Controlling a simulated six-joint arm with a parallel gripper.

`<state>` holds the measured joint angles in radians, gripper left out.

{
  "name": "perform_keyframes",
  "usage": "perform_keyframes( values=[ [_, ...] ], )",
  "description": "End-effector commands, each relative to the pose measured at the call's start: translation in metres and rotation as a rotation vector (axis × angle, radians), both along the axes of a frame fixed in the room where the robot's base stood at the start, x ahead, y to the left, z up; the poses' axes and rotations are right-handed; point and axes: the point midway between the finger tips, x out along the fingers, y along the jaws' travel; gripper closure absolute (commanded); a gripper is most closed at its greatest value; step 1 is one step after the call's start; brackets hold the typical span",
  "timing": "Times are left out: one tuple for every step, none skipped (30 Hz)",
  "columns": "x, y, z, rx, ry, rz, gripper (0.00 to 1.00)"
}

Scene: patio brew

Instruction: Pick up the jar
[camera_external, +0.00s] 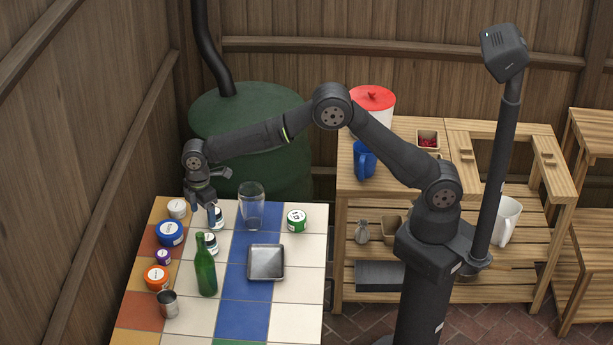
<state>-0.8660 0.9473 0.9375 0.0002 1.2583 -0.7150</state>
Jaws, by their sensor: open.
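My gripper (203,210) is open and points down over the far left part of the tiled table (300,268). Several small lidded jars stand there. A jar with a pale label (217,215) is right beside my gripper and partly hidden by it; contact cannot be told. Another pale-labelled jar (210,244) stands just in front, partly behind a green bottle. A white-lidded jar (178,208) is left of my gripper. A blue jar (170,233), a purple jar (163,257) and an orange jar (157,278) line the left side. A green jar (296,220) stands apart at the right.
A clear glass vessel (251,206) stands upright right of my gripper. The green bottle (205,268), a metal cup (168,304) and a square metal tray (266,263) are nearer. The table's front right is clear. A wooden bench (350,187) stands to the right.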

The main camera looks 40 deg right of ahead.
Motion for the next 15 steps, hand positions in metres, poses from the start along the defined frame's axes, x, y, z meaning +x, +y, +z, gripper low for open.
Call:
perform_keyframes(
  values=[
    [0.000,-0.001,-0.012,-0.002,0.002,0.000,0.26],
    [0.000,-0.001,-0.019,-0.002,0.002,-0.001,0.26],
    [0.000,-0.001,-0.028,-0.002,0.002,-0.001,0.26],
    [0.000,-0.001,-0.035,-0.003,0.002,-0.001,0.26],
    [0.000,-0.001,-0.041,-0.002,0.002,-0.001,0.26],
    [0.000,-0.001,-0.049,-0.002,0.001,-0.001,0.26],
    [0.000,-0.001,-0.054,-0.002,0.002,-0.001,0.26],
    [0.000,-0.001,-0.059,-0.001,0.001,-0.001,0.26],
    [0.000,-0.001,-0.065,-0.001,0.000,-0.001,0.26],
    [0.000,-0.001,-0.068,-0.001,0.000,-0.001,0.26],
    [0.000,-0.001,-0.071,0.000,0.000,-0.001,0.26],
    [0.000,-0.001,-0.075,0.000,0.000,-0.001,0.26],
    [0.000,-0.001,-0.077,0.001,-0.001,-0.001,0.26],
    [0.000,-0.001,-0.078,0.001,-0.001,-0.001,0.26],
    [0.000,-0.001,-0.079,0.001,-0.001,-0.002,0.26]
  ],
)
